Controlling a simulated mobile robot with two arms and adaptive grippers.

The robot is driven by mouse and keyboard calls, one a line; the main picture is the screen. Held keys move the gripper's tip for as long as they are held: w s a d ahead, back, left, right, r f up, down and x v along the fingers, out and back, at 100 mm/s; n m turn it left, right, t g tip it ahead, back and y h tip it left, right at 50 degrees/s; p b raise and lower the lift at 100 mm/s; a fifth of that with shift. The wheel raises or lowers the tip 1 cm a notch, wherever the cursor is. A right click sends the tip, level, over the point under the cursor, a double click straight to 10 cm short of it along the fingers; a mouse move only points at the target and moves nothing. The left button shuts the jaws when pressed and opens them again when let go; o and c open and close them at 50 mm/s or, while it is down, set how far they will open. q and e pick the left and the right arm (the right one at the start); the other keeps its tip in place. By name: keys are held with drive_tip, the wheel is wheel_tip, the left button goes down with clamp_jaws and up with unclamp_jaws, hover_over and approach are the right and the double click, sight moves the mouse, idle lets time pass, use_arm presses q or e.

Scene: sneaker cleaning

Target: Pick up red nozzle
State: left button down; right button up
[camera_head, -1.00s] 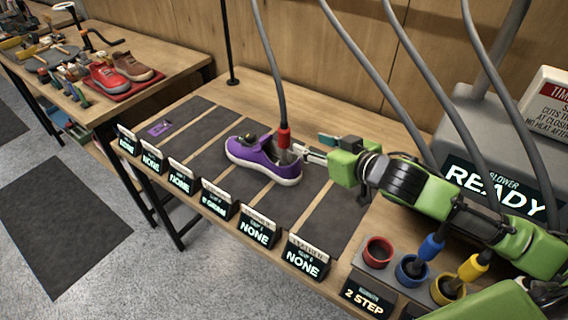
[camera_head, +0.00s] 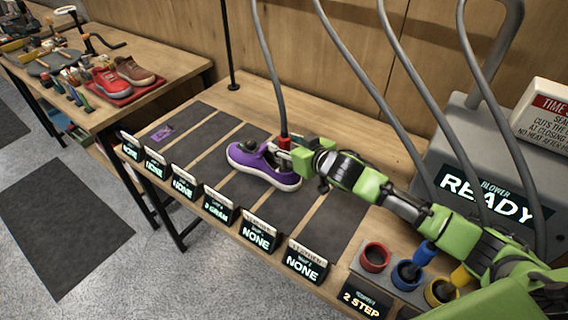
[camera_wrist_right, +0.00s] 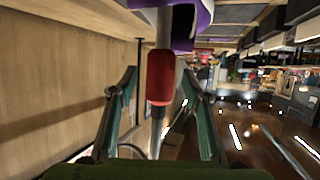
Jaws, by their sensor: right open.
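The red nozzle (camera_head: 284,143) hangs on a grey hose over the opening of the purple sneaker (camera_head: 258,164), near its right end. My right gripper (camera_head: 291,152) comes in from the right at the nozzle, above the sneaker. In the right wrist view the red nozzle (camera_wrist_right: 161,77) lies between the two fingers of my open right gripper (camera_wrist_right: 158,88), with gaps on both sides. Part of the purple sneaker (camera_wrist_right: 190,18) shows at the top there. My left gripper is not in view.
The sneaker rests on dark mats on the wooden bench (camera_head: 232,101). Label displays (camera_head: 256,236) line the front edge. An empty red holder (camera_head: 375,257) stands beside the blue nozzle (camera_head: 424,252) and yellow nozzle (camera_head: 460,276). The grey blower (camera_head: 463,146) is at right. Other hoses hang behind my arm.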

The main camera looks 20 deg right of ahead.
drive_tip(key=shift+w+a+f, duration=0.1)
drive_tip(key=shift+w+f, duration=0.05)
drive_tip(key=shift+w, duration=0.25)
clamp_jaws()
drive_tip(key=shift+r, duration=0.2)
